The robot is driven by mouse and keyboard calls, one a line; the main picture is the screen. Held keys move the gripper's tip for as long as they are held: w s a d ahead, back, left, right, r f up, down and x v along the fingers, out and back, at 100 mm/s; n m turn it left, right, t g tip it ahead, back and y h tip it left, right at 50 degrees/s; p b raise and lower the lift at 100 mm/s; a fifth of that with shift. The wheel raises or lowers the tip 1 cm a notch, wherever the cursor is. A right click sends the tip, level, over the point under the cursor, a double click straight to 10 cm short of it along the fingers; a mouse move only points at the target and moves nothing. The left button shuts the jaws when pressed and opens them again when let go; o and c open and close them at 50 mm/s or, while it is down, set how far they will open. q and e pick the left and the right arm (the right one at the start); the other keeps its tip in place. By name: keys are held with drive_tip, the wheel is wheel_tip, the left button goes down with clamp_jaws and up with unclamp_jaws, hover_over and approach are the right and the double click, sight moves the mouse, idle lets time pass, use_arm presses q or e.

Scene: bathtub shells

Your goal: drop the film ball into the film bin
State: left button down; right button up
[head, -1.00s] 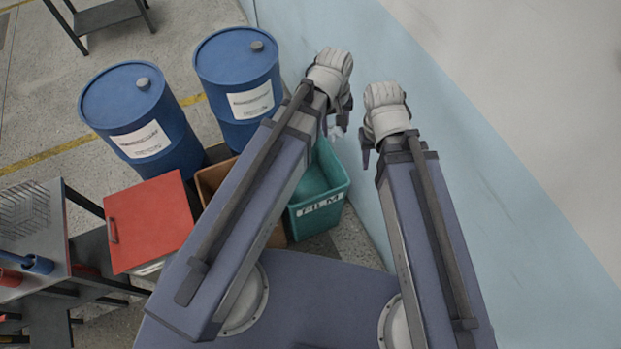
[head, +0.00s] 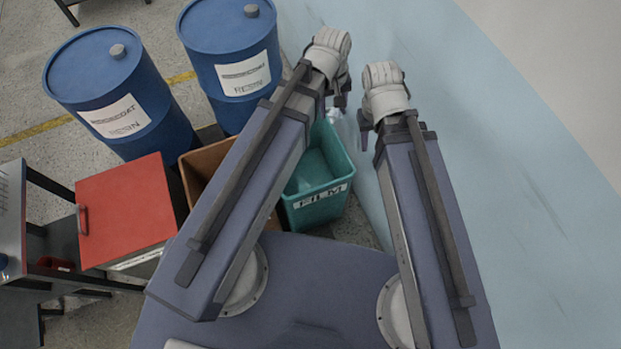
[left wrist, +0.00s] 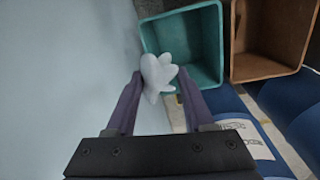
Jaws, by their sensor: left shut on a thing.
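The film ball (left wrist: 158,74) is a pale, crumpled lump between my left gripper's fingers in the left wrist view. My left gripper (head: 338,104) is shut on it; in the head view the ball is a small whitish patch, mostly hidden. The film bin (head: 322,207) is a teal open box marked FILM, partly behind my left arm. In the left wrist view the ball overlaps the left side of the film bin (left wrist: 211,86). My right gripper (head: 363,138) is to the right of the bin; its fingers are too small to read.
A brown open bin (head: 203,160) stands left of the film bin. Two blue drums (head: 160,125) stand behind. A red-lidded box (head: 125,205) and a metal rack (head: 14,230) are at left. The large pale blue shell wall (head: 500,150) fills the right side.

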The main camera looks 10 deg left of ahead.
use_arm(q)
wheel_tip(320, 180, down, 42)
drive_tip(key=b, duration=4)
drive_tip(key=w+a+r+m+p, duration=0.2)
drive_tip(key=w+a+r+p, duration=0.1)
drive_tip(key=a+r+p, duration=0.2)
drive_tip(key=w+a+r+m+p, duration=0.3)
drive_tip(key=a+r+p, duration=0.3)
drive_tip(key=r+p, duration=0.3)
drive_tip(key=shift+w+p, duration=0.3)
drive_tip(key=shift+w, duration=0.2)
drive_tip(key=shift+a, duration=0.1)
wheel_tip(320, 180, down, 6)
drive_tip(key=b, duration=0.6)
drive_tip(key=shift+c, duration=1)
unclamp_jaws()
